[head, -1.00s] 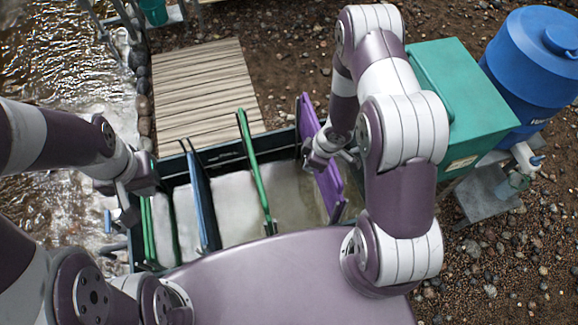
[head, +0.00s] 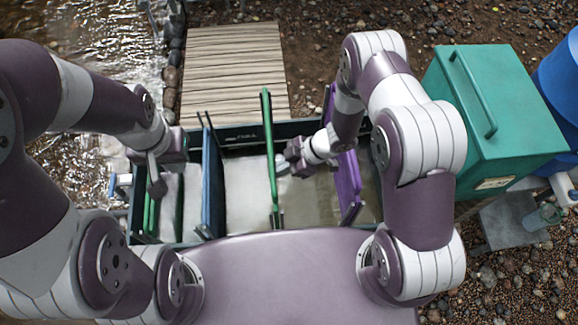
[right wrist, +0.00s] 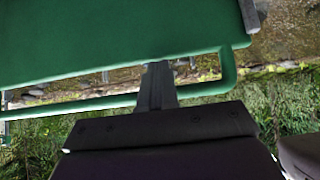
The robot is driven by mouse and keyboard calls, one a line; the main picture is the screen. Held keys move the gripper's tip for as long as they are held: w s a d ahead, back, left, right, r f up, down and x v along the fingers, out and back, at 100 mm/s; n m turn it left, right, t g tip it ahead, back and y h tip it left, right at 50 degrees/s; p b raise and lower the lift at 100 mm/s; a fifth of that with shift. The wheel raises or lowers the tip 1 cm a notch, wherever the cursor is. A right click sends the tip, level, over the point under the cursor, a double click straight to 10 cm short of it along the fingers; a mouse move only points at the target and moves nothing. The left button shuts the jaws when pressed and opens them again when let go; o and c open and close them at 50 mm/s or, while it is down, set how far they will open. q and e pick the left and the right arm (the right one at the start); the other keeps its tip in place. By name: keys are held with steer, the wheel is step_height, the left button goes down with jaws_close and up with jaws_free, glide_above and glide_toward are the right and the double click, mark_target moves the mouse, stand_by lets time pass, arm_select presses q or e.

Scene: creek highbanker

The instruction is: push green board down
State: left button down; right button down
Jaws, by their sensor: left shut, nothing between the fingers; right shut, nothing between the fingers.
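A green board (head: 268,150) stands edge-on across the long dark trough (head: 240,134), its top end rising above the far wall. My right gripper (head: 284,167) is shut and empty just right of it. The right wrist view shows the green board (right wrist: 110,40) filling the top, with a green bar (right wrist: 226,75) along its edge. The closed fingers (right wrist: 158,85) overlap that edge; I cannot tell if they touch it. My left gripper (head: 155,180) is shut and empty over the trough's left end.
A blue board (head: 212,185) stands left of the green board and a purple board (head: 346,180) stands right of it. More green boards (head: 150,212) are at the left end. A teal box (head: 500,105) stands at right. A slatted mat (head: 235,70) lies beyond the trough.

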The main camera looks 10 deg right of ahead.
step_height(320, 180, down, 14)
steer(key=b, duration=1)
steer(key=shift+f, duration=0.25)
steer(key=shift+w+r, duration=0.1)
